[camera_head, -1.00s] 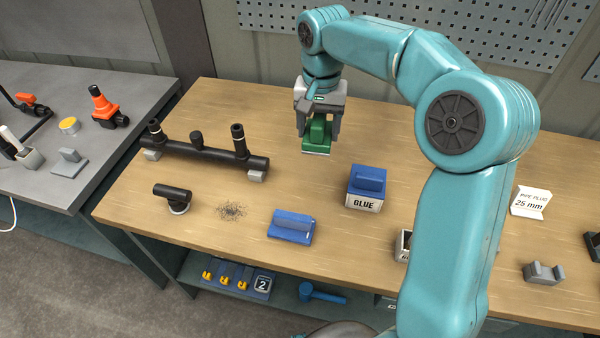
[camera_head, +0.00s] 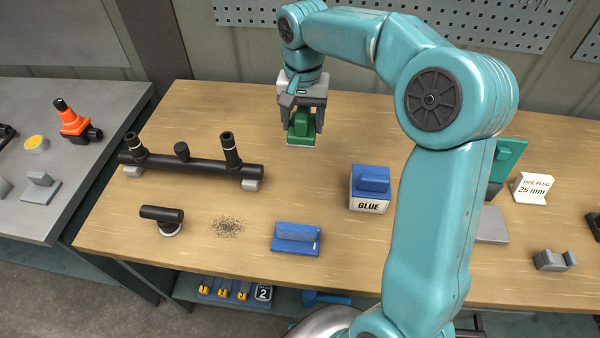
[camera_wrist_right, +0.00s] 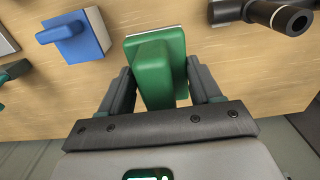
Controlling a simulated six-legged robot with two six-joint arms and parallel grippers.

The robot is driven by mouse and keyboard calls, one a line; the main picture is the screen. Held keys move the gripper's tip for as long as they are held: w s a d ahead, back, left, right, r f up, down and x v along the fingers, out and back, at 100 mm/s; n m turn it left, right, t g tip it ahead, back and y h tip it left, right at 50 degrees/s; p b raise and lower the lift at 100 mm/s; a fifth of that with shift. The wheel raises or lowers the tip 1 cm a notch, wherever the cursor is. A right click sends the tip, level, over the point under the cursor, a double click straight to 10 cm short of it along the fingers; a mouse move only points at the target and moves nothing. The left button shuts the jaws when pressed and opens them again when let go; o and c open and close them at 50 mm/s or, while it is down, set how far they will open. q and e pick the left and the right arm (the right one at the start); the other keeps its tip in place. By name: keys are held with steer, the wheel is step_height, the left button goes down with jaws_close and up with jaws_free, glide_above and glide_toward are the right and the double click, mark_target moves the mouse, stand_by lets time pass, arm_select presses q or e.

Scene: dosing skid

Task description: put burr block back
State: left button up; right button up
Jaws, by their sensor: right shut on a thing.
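The green block with a pale base, which I take to be the burr block (camera_head: 301,125), is held between the fingers of my right gripper (camera_head: 301,118). It hangs over the back middle of the wooden table, right of the black pipe assembly. I cannot tell from the head view how far its base is above the wood. In the right wrist view the same green block (camera_wrist_right: 155,75) sits between both dark fingers of the right gripper (camera_wrist_right: 160,88). My left gripper is not in view.
The black pipe assembly (camera_head: 195,167) lies left on clamps. The wood around the green block is clear.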

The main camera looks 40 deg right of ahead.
step_height(320, 180, down, 17)
steer(key=shift+r, duration=0.1)
steer(key=shift+f, duration=0.2)
steer(key=shift+s, duration=0.1)
steer(key=shift+f+b, duration=0.15)
steer(key=shift+b, duration=0.2)
steer(key=o, duration=1.2)
step_height(320, 180, up, 12)
steer(key=shift+r+p, duration=0.25)
steer(key=shift+p, duration=0.1)
